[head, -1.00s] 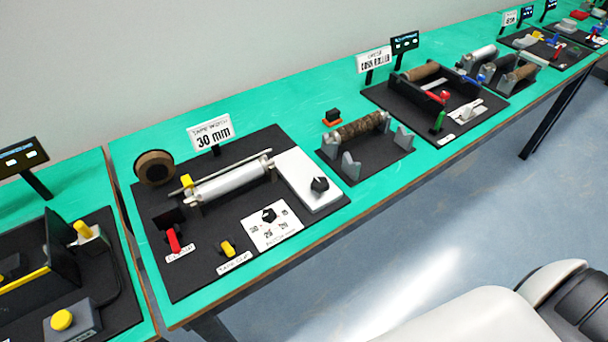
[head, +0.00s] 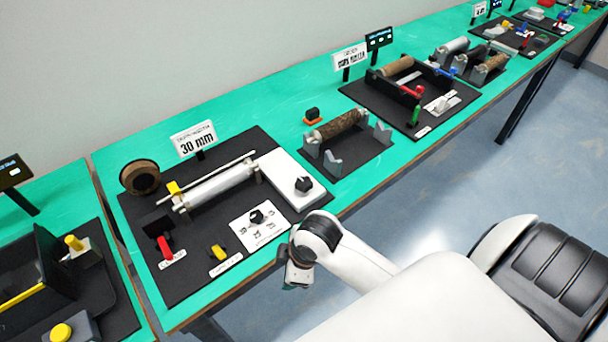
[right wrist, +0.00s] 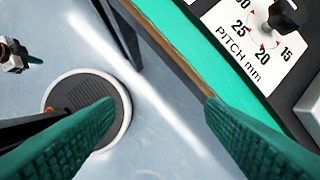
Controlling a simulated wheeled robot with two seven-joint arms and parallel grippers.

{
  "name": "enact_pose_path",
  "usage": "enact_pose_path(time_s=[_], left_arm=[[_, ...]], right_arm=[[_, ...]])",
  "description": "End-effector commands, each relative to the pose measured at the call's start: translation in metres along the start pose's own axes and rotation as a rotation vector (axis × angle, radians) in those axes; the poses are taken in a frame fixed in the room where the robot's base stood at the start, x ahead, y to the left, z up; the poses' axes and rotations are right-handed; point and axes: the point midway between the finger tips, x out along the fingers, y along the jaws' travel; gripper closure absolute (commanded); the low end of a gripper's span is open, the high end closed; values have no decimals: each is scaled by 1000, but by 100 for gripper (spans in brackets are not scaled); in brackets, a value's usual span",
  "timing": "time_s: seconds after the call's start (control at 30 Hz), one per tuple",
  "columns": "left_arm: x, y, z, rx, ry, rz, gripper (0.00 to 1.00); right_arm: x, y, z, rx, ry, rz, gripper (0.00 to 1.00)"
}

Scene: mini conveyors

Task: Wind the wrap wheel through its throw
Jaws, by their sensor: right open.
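A black star-shaped knob (head: 304,184) sits on the white box at the right end of the silver roller (head: 218,186); it may be the wrap wheel, but no label on it is readable. A second black knob (head: 257,215) sits on the white pitch card, and it also shows in the right wrist view (right wrist: 286,15) at the top right. My right gripper (right wrist: 160,107) is open and empty, its green fingers wide apart over the table's front edge and floor. In the head view my right wrist hangs just off the front edge, near the pitch card. My left gripper is not in view.
A brown roller on a stand (head: 340,125) is to the right.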

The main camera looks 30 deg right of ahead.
Motion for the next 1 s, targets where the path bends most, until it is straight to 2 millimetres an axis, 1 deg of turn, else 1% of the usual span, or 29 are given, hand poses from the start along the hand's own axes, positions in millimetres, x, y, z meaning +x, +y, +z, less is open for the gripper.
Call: enact_pose_path(time_s=[0.03, 0.07, 0.27, 0.37, 0.47, 0.57, 0.6, 0.7, 0.8, 0.9, 1.0], left_arm=[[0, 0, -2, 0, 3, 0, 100], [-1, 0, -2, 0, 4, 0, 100], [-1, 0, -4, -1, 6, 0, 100], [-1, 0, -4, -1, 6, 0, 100], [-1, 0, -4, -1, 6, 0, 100], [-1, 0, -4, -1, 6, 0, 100], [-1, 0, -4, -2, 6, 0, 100], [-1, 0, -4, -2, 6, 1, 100], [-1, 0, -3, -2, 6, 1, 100], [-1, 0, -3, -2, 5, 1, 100], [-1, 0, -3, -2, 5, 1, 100]], right_arm=[[-4, -7, 6, -70, 3, 3, 36], [-5, -9, 9, -112, 5, 10, 36], [-7, -36, 24, -392, 31, 46, 36], [-8, -57, 30, -544, 53, 68, 36], [-13, -88, 35, -719, 87, 94, 36], [-28, -130, 37, -916, 131, 135, 36], [-36, -149, 36, -991, 147, 154, 36], [-61, -190, 33, -1142, 174, 201, 36], [-84, -221, 28, -1243, 181, 239, 36], [-102, -241, 24, -1307, 178, 263, 36], [-111, -250, 22, -1340, 173, 275, 36]])
